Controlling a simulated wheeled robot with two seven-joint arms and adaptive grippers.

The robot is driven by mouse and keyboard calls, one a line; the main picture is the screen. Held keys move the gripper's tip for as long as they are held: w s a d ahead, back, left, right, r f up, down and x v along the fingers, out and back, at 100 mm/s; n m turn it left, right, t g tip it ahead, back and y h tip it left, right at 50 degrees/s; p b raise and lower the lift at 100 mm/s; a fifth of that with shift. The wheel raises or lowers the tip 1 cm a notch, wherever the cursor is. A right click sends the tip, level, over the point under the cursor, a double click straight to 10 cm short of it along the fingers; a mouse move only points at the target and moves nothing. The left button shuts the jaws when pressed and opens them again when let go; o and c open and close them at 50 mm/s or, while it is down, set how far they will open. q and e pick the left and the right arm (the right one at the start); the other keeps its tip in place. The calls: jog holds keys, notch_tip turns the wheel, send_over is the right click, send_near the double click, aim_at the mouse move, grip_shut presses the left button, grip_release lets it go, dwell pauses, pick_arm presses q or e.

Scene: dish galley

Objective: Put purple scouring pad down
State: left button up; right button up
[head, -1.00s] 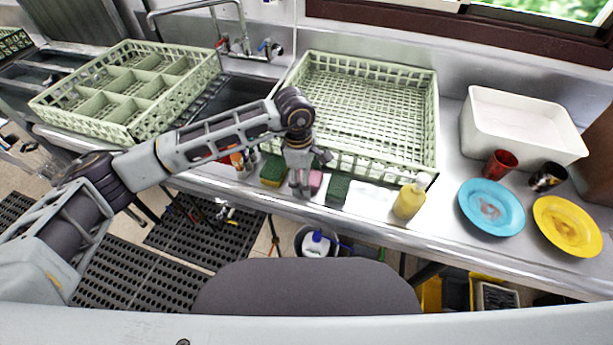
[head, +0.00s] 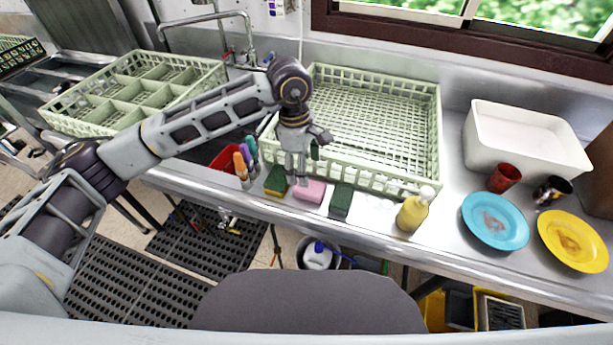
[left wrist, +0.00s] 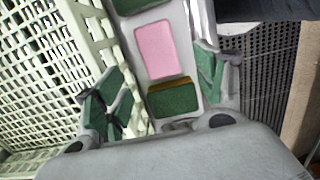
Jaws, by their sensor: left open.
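A pink scouring pad (head: 310,191), the nearest in colour to purple here, lies flat on the steel counter near its front edge. A yellow-and-green sponge (head: 276,181) lies to its left and a dark green pad (head: 341,200) to its right. My left gripper (head: 297,180) is just above and behind the pink pad, pointing down, with empty jaws. In the left wrist view the pink pad (left wrist: 155,52) shows between the two spread fingers, apart from both, with the yellow-and-green sponge (left wrist: 173,98) nearer. My right gripper is out of view.
A large pale green rack (head: 370,180) stands close behind the pads. Brushes in a red holder (head: 224,158) are at left, a yellow soap bottle (head: 412,213) at right. Blue (head: 495,221) and yellow (head: 573,241) plates lie further right.

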pick_arm(q)
jog(key=shift+w+a+r, duration=0.1)
jog(key=shift+a+r, duration=0.05)
jog(key=shift+r, duration=1.2)
jog(key=shift+a+r, duration=0.15)
jog(key=shift+r, duration=1.2)
jog(key=shift+r, duration=0.1)
